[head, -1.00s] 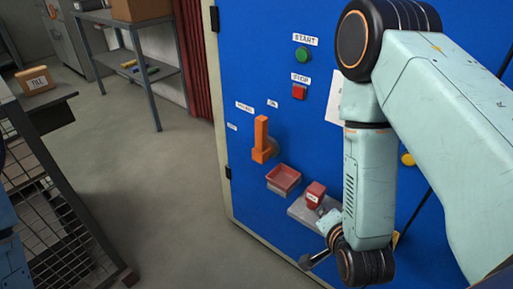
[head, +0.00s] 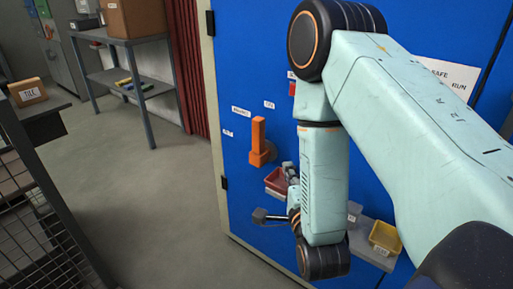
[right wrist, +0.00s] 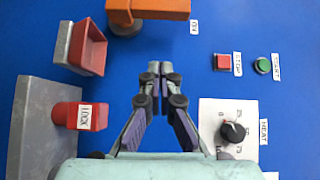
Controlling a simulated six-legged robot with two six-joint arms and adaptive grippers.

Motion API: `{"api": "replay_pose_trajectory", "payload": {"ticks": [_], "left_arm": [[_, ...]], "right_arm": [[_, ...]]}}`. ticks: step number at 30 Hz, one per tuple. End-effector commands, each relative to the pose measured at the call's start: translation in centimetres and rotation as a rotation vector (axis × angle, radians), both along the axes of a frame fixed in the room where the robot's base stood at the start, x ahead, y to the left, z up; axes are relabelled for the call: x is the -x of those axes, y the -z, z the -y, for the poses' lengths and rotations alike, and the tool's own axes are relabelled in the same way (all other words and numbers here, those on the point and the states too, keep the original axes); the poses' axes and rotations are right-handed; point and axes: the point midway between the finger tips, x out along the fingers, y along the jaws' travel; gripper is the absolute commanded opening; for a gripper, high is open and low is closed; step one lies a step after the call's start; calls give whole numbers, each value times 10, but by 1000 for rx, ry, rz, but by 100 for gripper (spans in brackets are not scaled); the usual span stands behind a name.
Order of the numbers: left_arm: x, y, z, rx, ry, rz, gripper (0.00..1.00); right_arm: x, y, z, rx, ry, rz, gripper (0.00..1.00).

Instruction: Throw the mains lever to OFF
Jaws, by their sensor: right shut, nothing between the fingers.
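The orange mains lever (head: 258,143) stands upright on the blue cabinet front in the head view, its handle end up near the ON label (head: 269,105). The OFF label (head: 229,132) is to its left. The lever also shows at the top of the right wrist view (right wrist: 165,9). My right gripper (head: 289,170) is shut and empty, to the right of and slightly below the lever, in front of the red tray. In the right wrist view its fingertips (right wrist: 160,69) meet, apart from the lever. My left gripper is not in view.
The red tray (right wrist: 92,50) and a red LOCK block (right wrist: 85,116) are near my gripper. A HEAT knob (right wrist: 233,131), red STOP button (right wrist: 222,62) and green START button (right wrist: 263,65) are on the panel. A yellow bin (head: 385,237) is lower right. A mesh cart (head: 50,215) stands left.

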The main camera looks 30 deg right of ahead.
Motion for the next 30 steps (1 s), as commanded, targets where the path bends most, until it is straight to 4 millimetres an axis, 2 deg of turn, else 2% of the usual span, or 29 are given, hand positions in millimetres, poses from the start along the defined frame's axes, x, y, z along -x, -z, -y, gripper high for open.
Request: {"api": "replay_pose_trajectory", "payload": {"ticks": [13, 17, 20, 30], "left_arm": [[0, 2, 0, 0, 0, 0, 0], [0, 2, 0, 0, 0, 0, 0], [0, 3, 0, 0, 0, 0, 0], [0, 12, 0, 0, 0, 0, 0]], "right_arm": [[1, -4, 6, -14, 14, 31, 0], [-3, -4, 8, -16, 15, 33, 0], [-15, -4, 12, -15, 15, 36, 0], [-73, -4, 34, -14, 11, 35, 0]]}}
